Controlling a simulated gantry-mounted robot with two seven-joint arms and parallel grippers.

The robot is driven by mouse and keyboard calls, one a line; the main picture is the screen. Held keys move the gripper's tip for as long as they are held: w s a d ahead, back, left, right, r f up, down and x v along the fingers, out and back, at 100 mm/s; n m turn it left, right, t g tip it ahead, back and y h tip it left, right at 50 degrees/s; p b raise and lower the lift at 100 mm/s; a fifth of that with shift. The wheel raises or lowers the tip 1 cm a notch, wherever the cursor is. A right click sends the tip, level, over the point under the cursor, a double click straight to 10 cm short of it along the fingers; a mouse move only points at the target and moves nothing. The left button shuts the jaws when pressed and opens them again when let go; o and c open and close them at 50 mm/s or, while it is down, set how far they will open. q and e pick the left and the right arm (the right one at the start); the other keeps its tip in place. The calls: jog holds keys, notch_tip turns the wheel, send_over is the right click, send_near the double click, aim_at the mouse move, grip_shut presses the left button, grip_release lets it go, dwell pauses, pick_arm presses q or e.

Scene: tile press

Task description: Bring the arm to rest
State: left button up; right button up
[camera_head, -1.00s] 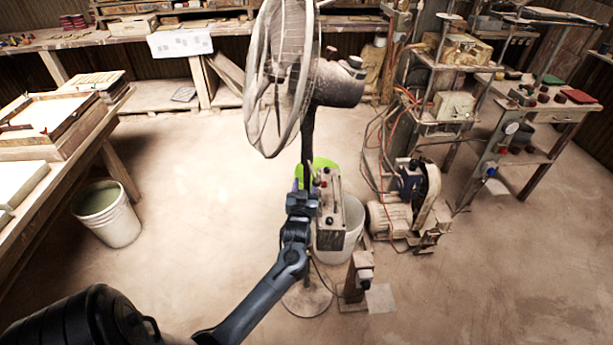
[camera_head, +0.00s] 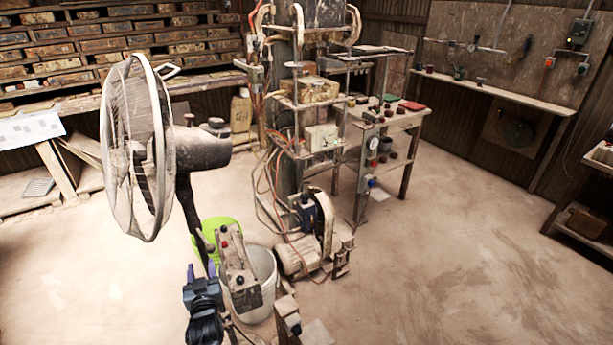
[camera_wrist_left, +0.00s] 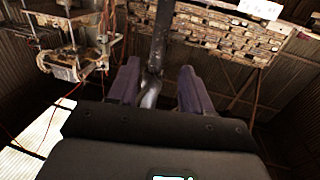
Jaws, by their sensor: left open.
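My left gripper (camera_head: 203,268) shows low in the head view, left of centre, with my dark wrist below it. It points up beside the grey control box on the fan's stand. In the left wrist view its two purple-grey fingers (camera_wrist_left: 158,85) stand apart and hold nothing. A dark pole (camera_wrist_left: 160,45) shows in line with the gap between them; I cannot tell how far beyond the fingertips it is. My right gripper is in neither view.
The standing fan (camera_head: 138,145) is close above my left gripper. The control box (camera_head: 240,268), white bucket (camera_head: 264,270) and green bucket (camera_head: 216,238) crowd beside it. A motor (camera_head: 300,255) and the press (camera_head: 305,110) stand farther right. The floor at the right (camera_head: 450,260) is clear.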

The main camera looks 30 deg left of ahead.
pick_arm(q)
jog(key=s+d+f+m+h, duration=0.3)
jog(key=d+h, duration=0.1)
jog(key=d, duration=0.4)
jog(key=s+d+f+m+h, duration=0.2)
jog(key=d+m+h, duration=0.15)
jog(key=d, duration=0.35)
jog(key=s+d+f+m+h, duration=0.2)
jog(key=s+d+f+h, duration=0.15)
jog(key=d, duration=0.45)
jog(key=s+d+r+m+g+h, duration=0.2)
jog(key=s+d+m+g+h, duration=0.15)
jog(key=s+d+g, duration=0.55)
notch_tip(320, 180, up, 35)
jog(key=s+d+t+p, duration=0.1)
jog(key=s+p, duration=0.1)
jog(key=p, duration=3.4)
jog(key=shift+s+d+r+t, duration=0.2)
jog(key=shift+s+t, duration=0.1)
jog(key=shift+s, duration=0.1)
jog(key=shift+f, duration=0.1)
